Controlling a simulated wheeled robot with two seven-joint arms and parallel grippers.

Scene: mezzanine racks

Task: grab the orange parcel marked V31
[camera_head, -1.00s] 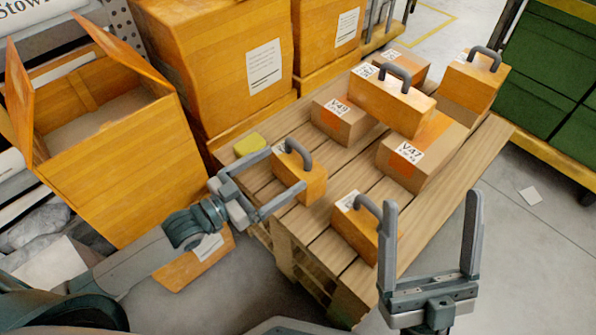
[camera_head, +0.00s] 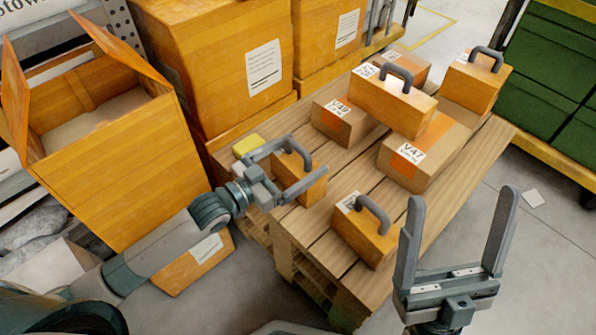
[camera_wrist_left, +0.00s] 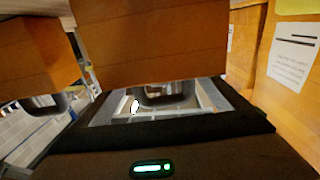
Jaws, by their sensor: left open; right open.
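Several orange parcels with grey handles stand on the pallet; I cannot read V31 on any of them. My left gripper (camera_head: 302,164) is open at the handle of the left orange parcel (camera_head: 314,190), whose label is hidden by the gripper. In the left wrist view that parcel (camera_wrist_left: 150,40) fills the top, its dark handle (camera_wrist_left: 165,97) showing between the open fingers. Another orange parcel (camera_head: 364,238) stands at the near edge, its label unreadable. Another (camera_head: 392,102) sits higher up, and one (camera_head: 478,82) is far right. My right gripper (camera_head: 454,255) is open and empty, in front of the pallet's near right side.
Brown boxes marked V49 (camera_head: 338,122) and V47 (camera_head: 425,152) stand on the wooden pallet (camera_head: 462,165). A yellow block (camera_head: 247,145) lies at its left edge. An open orange carton (camera_head: 120,180) and large closed cartons (camera_head: 215,60) stand left and behind.

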